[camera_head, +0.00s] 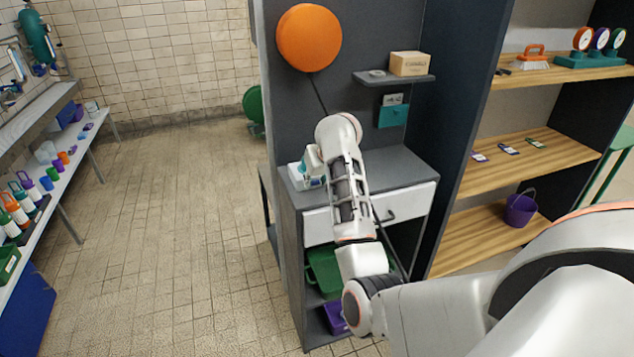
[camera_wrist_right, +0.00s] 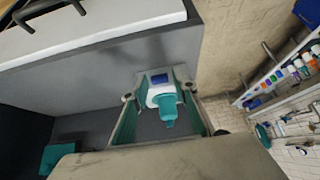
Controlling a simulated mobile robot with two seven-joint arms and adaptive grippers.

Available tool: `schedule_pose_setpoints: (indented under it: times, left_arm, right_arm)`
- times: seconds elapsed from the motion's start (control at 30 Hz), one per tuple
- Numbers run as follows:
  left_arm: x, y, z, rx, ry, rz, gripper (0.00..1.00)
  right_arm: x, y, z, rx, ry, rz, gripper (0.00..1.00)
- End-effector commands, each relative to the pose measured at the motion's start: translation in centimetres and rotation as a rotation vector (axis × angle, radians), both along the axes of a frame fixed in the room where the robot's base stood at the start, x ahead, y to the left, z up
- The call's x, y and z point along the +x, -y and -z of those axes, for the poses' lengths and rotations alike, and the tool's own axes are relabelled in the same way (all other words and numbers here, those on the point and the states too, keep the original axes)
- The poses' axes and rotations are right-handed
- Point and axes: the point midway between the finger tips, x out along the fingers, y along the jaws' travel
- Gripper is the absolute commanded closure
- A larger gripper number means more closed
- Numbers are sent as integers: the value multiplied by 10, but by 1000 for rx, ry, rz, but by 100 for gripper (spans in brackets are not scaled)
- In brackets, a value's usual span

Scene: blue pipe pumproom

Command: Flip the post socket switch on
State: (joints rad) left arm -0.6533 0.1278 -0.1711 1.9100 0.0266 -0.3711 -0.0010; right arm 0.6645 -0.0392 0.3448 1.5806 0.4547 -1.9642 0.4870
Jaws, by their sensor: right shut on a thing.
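A small white and teal device, perhaps the post socket (camera_head: 299,177), sits at the left end of the grey cabinet top, partly hidden by my right arm. In the right wrist view, the white body with a teal knob-like part (camera_wrist_right: 166,103) and a small blue panel lies between the fingers. My right gripper (camera_wrist_right: 159,91) is shut on this device. In the head view its fingers are mostly hidden behind my wrist. I cannot tell which part is the switch or how it is set. My left gripper is not in view.
The grey cabinet (camera_head: 400,170) has a white drawer and bins below. A small shelf (camera_head: 390,78) with a cardboard box (camera_head: 409,63) and an orange disc (camera_head: 309,38) are above it. Wooden shelves stand right, a loaded bench (camera_head: 60,185) left. The tiled floor between is clear.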

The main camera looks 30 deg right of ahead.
Motion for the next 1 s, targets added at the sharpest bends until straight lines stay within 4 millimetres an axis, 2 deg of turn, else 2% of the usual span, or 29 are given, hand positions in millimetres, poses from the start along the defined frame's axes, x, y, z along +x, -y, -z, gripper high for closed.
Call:
schedule_pose_setpoints:
  times: [0.53, 0.57, 0.6, 1.0]
  left_arm:
    - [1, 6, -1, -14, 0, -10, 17]
    - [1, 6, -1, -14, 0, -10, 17]
    - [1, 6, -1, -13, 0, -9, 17]
    - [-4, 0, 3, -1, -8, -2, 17]
  right_arm:
    - [1, -1, 0, 6, -23, -1, 94]
    - [1, -1, 0, 6, -23, -1, 64]
    - [1, -1, 0, 6, -23, -1, 55]
    - [0, 0, 1, 3, -17, 1, 55]
